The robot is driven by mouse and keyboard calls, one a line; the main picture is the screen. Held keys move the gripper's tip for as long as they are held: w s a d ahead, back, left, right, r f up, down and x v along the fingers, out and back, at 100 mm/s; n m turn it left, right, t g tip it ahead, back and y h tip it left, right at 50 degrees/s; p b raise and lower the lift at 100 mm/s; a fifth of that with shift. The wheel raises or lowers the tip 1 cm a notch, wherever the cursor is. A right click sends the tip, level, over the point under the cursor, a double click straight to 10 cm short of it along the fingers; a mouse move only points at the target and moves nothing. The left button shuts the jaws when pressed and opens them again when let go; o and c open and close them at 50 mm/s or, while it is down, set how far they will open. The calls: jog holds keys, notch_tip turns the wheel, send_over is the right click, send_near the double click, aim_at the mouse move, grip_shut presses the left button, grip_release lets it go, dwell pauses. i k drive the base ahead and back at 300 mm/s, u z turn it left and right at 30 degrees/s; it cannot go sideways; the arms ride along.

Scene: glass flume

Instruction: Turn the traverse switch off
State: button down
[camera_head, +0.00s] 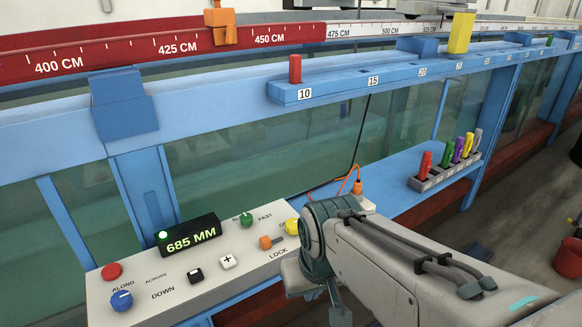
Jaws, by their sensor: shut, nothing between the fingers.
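A pale control box (215,272) stands on the blue ledge at lower left. It carries a lit display (190,236) reading 685 MM with a green light, a red button (112,271), a blue knob (122,300), a black and a white key, a green selector (246,219) marked FAST on one side, an orange lever (270,242) by LOCK and a yellow knob (292,227). No label reading traverse is legible, so I cannot tell which control is the traverse switch. My gripper (336,306) hangs at the box's right end, shut and empty, its tips cut off below. My arm hides that end.
A blue rail (410,77) with numbered marks, a red peg (295,69) and a yellow block (460,32) runs above. A rack (440,176) of coloured clips sits right on the ledge. An orange plug (357,187) and cable lie behind my wrist.

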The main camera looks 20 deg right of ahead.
aim_at(291, 226)
jog(key=u, duration=1.6)
jog(key=k, duration=1.15)
jog(key=z, duration=1.5)
jog(key=i, duration=0.5)
jog(key=z, duration=0.05)
